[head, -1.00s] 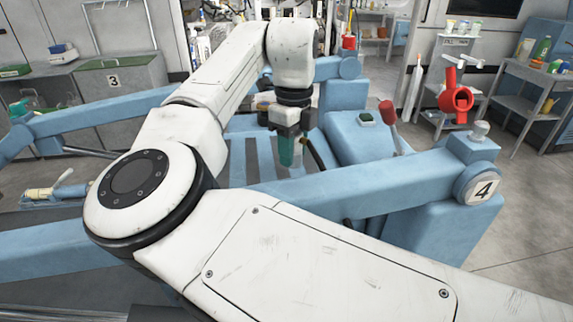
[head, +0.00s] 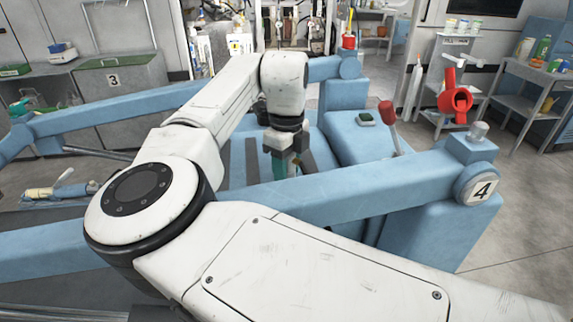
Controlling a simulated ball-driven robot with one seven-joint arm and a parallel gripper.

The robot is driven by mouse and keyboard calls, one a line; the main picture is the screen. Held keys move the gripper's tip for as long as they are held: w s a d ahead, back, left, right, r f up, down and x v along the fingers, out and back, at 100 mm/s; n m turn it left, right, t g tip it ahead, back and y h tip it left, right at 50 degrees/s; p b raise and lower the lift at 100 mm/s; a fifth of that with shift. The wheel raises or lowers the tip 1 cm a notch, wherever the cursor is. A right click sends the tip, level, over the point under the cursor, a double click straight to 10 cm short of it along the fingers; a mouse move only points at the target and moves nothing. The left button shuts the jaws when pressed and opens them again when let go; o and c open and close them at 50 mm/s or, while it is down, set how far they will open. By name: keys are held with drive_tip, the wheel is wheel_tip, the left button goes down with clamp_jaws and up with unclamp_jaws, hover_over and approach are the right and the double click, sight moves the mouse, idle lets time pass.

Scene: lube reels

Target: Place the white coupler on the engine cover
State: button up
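My gripper (head: 287,160) is low over the blue slatted area in the middle of the head view, pointing down. A teal-green piece (head: 293,166) shows at its fingers; the blue beam hides its lower end. I cannot tell whether the fingers grip it or only stand beside it. No white coupler can be made out with certainty. A cream-coloured fitting (head: 42,192) lies on the left, apart from my gripper. I cannot tell which blue surface is the engine cover; a raised blue housing (head: 345,135) stands just right of my gripper.
A blue beam (head: 370,190) with end plate 4 (head: 481,190) crosses in front of my gripper. A red-topped lever (head: 387,112) rises at its right. A red reel-like part (head: 456,100) stands further right. A grey cabinet marked 3 (head: 112,80) is at the back left.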

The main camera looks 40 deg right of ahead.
drive_tip(key=o, duration=0.4)
wheel_tip(320, 180, up, 13)
drive_tip(key=shift+f, duration=0.2)
idle(0.4)
